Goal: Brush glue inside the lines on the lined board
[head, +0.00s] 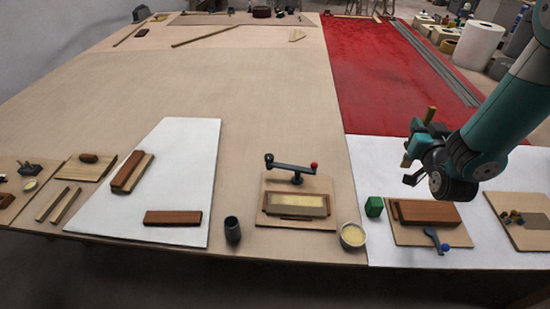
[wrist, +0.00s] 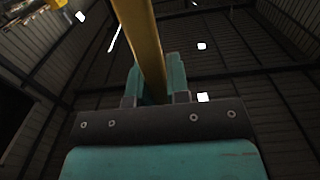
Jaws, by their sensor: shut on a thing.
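My gripper (head: 419,142) is raised at the right in the head view, above a board with a red-brown block. In the wrist view, its teal jaws (wrist: 157,80) are shut on a yellow-brown handle (wrist: 140,35), likely the brush's. The handle runs up out of that picture, and I cannot make out any bristles. A board (head: 273,221) at the front centre carries a frame with a pale yellow panel (head: 298,205). I cannot make out drawn lines there or tell whether it is the lined board. A bowl of pale yellow stuff (head: 353,236), perhaps glue, stands right of it.
A dark cup (head: 232,230) stands left of the centre board. A lever with a red knob (head: 314,165) is behind the panel. The middle of the table is clear.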

